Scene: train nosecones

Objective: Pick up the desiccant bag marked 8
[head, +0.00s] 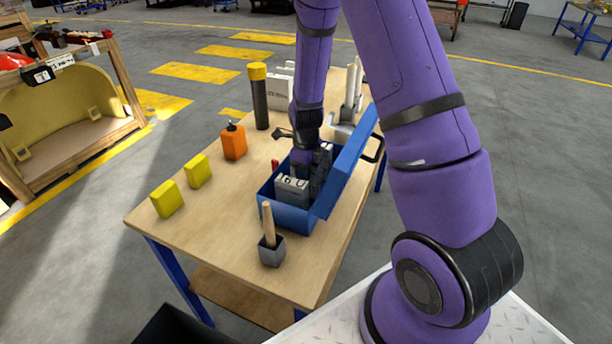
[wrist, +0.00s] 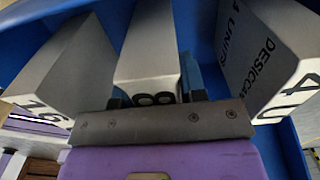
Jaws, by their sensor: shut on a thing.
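The blue toolbox (head: 290,217) stands open on the table, its lid tilted up on the right. Inside it are several pale grey desiccant bags; the front one (head: 292,191) shows in the head view. In the wrist view, my gripper (wrist: 156,98) is shut on the middle bag (wrist: 150,45). Two dark rings side by side at its near end look like an 8 on its side, partly hidden by my gripper. The left bag (wrist: 68,65) reads 16.
The table (head: 215,225) also holds yellow blocks (head: 168,200), an orange container (head: 233,142), a dark cylinder with a yellow cap (head: 259,95) and a grey pot with a wooden handle (head: 271,250). The raised lid (head: 345,165) is close to my arm. The toolbox walls surround the bags.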

